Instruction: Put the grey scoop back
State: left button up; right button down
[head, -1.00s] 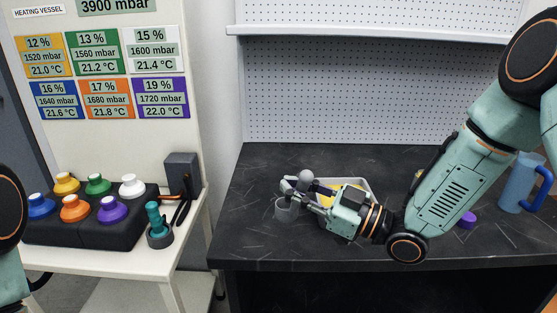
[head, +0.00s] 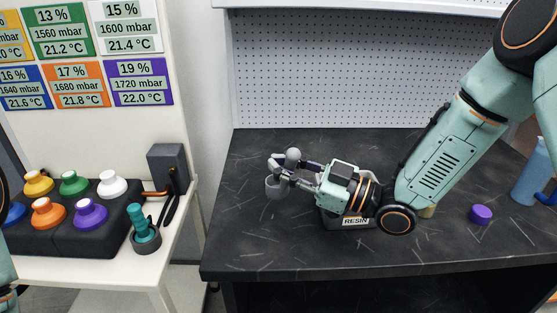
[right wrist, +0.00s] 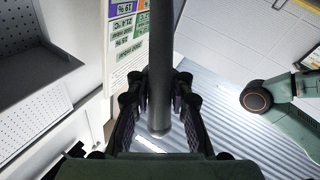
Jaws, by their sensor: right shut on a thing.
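My right gripper (head: 282,172) is shut on the grey scoop (head: 275,188), whose cup shows below the fingers and whose rounded handle end shows above them. In the right wrist view, the scoop's dark grey handle (right wrist: 160,70) runs between the two fingers of the right gripper (right wrist: 160,112). The scoop is over the left part of the dark bench; I cannot tell whether its cup touches the bench. A tray labelled RESIN (head: 357,222) lies partly hidden under my right wrist. My left gripper is out of the head view.
A purple cap (head: 481,214) and a blue jug (head: 529,184) stand on the dark bench (head: 270,242) to the right. At left, a white table (head: 98,273) holds a black block with coloured knobs (head: 89,210) and a teal-handled tool (head: 138,217). The bench's front left is clear.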

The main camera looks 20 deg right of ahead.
aim_at(282, 186)
jog(key=shift+s+d+r, duration=0.15)
jog(key=shift+s+r, duration=0.05)
jog(key=shift+s, duration=0.25)
jog(key=shift+s+f, duration=0.1)
jog(key=shift+f, duration=0.05)
jog(key=f+b, duration=0.3)
jog(key=shift+w+f, duration=0.2)
jog(key=shift+w, duration=0.2)
jog(key=f+b, duration=0.1)
jog(key=f, duration=0.1)
jog(key=f+b, duration=0.1)
jog(key=b, duration=0.1)
jog(key=shift+s+f+b, duration=0.2)
jog(key=shift+f+b, duration=0.1)
jog(key=shift+f, duration=0.1)
